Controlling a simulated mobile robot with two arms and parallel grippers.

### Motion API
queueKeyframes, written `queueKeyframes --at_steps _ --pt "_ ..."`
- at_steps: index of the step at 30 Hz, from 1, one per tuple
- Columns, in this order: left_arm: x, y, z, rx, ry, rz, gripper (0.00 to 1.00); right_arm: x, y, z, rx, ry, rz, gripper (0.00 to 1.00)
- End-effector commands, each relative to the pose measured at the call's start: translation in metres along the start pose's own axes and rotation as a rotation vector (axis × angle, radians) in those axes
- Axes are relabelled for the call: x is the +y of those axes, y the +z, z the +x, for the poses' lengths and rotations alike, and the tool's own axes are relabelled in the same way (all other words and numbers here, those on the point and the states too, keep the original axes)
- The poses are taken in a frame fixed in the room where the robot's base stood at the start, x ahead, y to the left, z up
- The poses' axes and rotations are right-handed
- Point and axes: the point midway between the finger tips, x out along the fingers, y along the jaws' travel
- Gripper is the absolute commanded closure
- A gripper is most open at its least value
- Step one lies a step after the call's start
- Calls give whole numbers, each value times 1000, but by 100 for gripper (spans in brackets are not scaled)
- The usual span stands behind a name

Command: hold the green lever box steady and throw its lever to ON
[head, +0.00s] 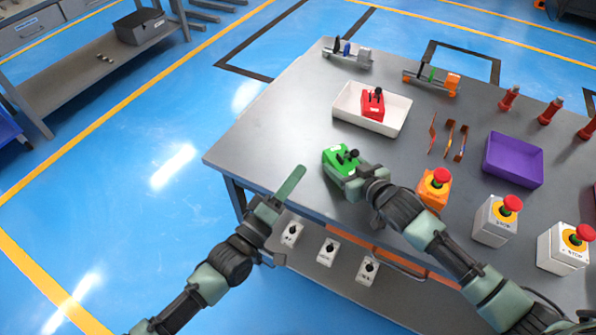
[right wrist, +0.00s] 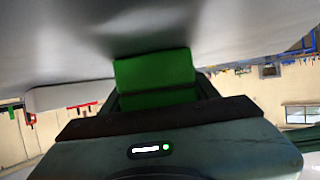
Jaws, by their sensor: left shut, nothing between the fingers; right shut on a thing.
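The green lever box (head: 336,164) sits on the grey table near its front left edge, with a black-knobbed lever on top. Whether the lever is at ON cannot be told at this size. My right gripper (head: 356,186) is shut on the box at its near right side; its fingertips are partly hidden. In the right wrist view the green box (right wrist: 153,76) fills the space between the fingers. My left gripper (head: 292,182) is shut and empty, off the table's front left edge, to the left of the box and apart from it.
Behind the green box, a white tray (head: 344,110) holds a red lever box (head: 373,104). An orange emergency-stop box (head: 433,188) stands right of my right gripper. A purple tray (head: 513,160) and more stop buttons stand farther right. The tabletop left of the green box is clear.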

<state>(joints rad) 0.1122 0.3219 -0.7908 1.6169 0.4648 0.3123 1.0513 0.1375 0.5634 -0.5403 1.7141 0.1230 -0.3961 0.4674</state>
Motion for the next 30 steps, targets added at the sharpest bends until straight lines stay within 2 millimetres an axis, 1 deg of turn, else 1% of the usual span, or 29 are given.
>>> queueKeyframes --at_steps 5,6,7,8,17,20,23,26,30 --pt "0 0 0 0 0 0 100 0 0 0 0 0 0 100" --pt "0 0 0 0 0 0 100 0 0 0 1 0 0 29" --pt "0 0 0 0 0 0 100 0 0 0 1 1 0 21" --pt "0 0 0 0 0 0 100 0 0 0 1 0 0 15" --pt "0 0 0 0 0 0 100 0 0 0 0 0 0 15" --pt "0 0 0 0 0 0 100 0 0 -5 0 0 0 15" --pt "0 0 0 0 0 0 100 0 2 -18 -2 0 1 15" --pt "0 0 0 0 0 0 100 0 2 -38 -3 -1 0 15" --pt "0 0 0 0 0 0 100 0 2 -70 -4 -1 -1 15"
